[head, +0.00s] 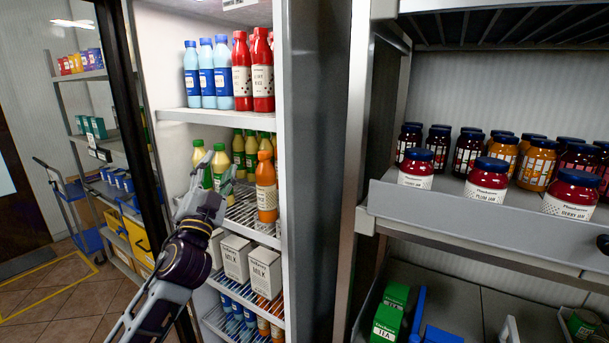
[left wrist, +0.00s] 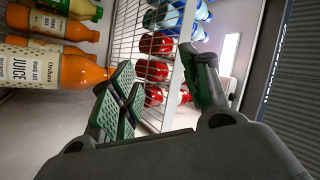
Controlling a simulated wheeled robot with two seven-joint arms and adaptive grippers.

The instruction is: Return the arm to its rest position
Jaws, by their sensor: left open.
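My left arm reaches up from the bottom of the head view to the open fridge. My left gripper (head: 214,170) is in front of the middle shelves, with its fingers apart and nothing seen between them. An orange juice bottle (head: 266,190) stands upright at the shelf front, to the right of the gripper and apart from it. In the left wrist view the open fingers (left wrist: 165,85) show, with orange juice bottles (left wrist: 75,70) to their left. The view there is turned sideways. My right gripper is not clearly seen.
The fridge's upper shelf (head: 215,119) holds blue and red bottles. Milk cartons (head: 265,272) stand below the gripper. The fridge side wall (head: 309,170) is at the right, the dark door frame (head: 135,130) at the left. A jam shelf (head: 470,216) juts out at the far right.

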